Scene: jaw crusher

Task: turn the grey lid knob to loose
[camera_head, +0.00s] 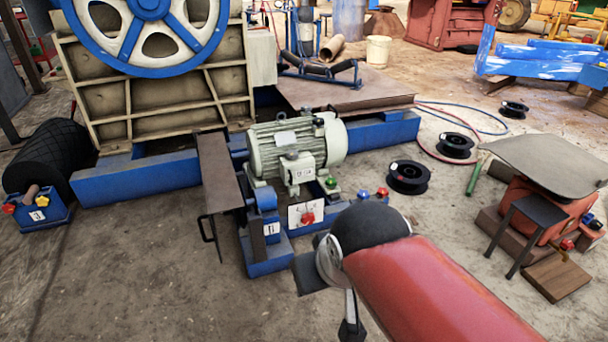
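The pale grey-green motor (268,146) sits on the blue frame near the middle of the view. A light grey box (299,170) is fixed to its near side. A small grey shape (291,154) shows at the top of this box; I cannot tell whether it is the lid knob or how it is turned. My gripper (350,328) is at the lower middle, in front of and below the motor and apart from it. Only a dark part of it shows beside my red arm, so its fingers cannot be made out.
A white plate with a red knob (307,217) is below the motor. A green knob (331,183), a blue knob (362,193) and a red knob (382,192) are nearby. A dark metal guard (219,172) stands left. Black spools (408,177) lie right. Floor at lower left is clear.

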